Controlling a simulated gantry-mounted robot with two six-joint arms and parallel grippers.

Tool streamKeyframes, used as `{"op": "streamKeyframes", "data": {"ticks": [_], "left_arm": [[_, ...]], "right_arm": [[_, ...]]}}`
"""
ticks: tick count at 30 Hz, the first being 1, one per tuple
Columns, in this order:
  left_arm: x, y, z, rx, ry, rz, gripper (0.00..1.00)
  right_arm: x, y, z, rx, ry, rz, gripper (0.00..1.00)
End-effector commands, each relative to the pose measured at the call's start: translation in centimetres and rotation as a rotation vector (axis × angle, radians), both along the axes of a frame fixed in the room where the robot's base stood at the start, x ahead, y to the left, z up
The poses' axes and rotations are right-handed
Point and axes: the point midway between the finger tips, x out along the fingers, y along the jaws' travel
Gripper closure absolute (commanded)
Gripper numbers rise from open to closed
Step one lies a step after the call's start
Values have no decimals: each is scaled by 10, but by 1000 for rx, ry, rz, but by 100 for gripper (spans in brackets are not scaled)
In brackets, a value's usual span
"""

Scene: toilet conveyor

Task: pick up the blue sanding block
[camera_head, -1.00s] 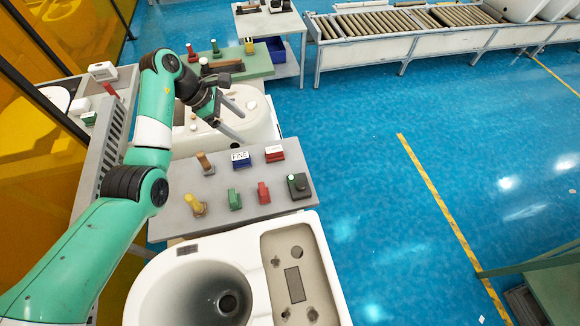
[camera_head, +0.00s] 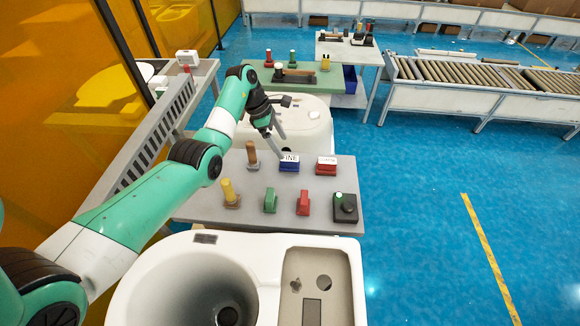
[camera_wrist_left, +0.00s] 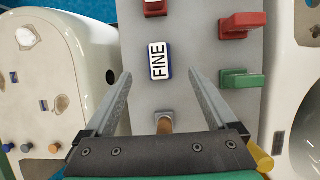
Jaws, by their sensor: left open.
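The blue sanding block (camera_head: 289,166) has a white top marked FINE and sits in the back row of the grey table (camera_head: 188,207). In the left wrist view the block (camera_wrist_left: 160,60) lies ahead, between the lines of the two fingers. My left gripper (camera_head: 276,140) is open and empty, above and just behind the block in the head view. Its fingertips (camera_wrist_left: 161,74) spread wider than the block in the wrist view, with no contact visible. My right gripper is in neither view.
A red block (camera_head: 326,166) sits right of the blue one, and a brown-handled tool (camera_head: 252,154) stands left. In front are a yellow-handled tool (camera_head: 229,193), a green block (camera_head: 270,200), a red block (camera_head: 303,203) and a button box (camera_head: 345,207). White toilets (camera_head: 140,300) flank the table.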

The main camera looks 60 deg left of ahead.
Motion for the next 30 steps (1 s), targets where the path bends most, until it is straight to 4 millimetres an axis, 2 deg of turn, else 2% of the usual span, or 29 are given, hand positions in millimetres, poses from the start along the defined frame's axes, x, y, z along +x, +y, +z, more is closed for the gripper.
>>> {"op": "streamKeyframes", "data": {"ticks": [1, 3, 6, 11, 19, 22, 28, 29, 30], "left_arm": [[3, -3, -16, -2, 2, -2, 9], [8, -5, -27, -1, 2, -2, 9], [12, -7, -36, 1, 1, 0, 9], [13, -8, -38, 1, 1, -1, 9], [22, -11, -82, 0, 1, -2, 9], [25, -13, -88, 1, 0, -2, 9], [26, -13, -87, 2, 0, -1, 9], [26, -13, -87, 2, 0, -1, 11], [26, -13, -87, 2, 0, -1, 18]], "right_arm": [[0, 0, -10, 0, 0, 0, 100], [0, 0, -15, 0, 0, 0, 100], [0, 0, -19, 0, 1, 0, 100], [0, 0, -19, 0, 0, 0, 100], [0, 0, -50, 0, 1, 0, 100], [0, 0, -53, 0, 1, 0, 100], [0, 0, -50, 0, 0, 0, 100], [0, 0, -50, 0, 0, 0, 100], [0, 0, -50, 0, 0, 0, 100]]}}
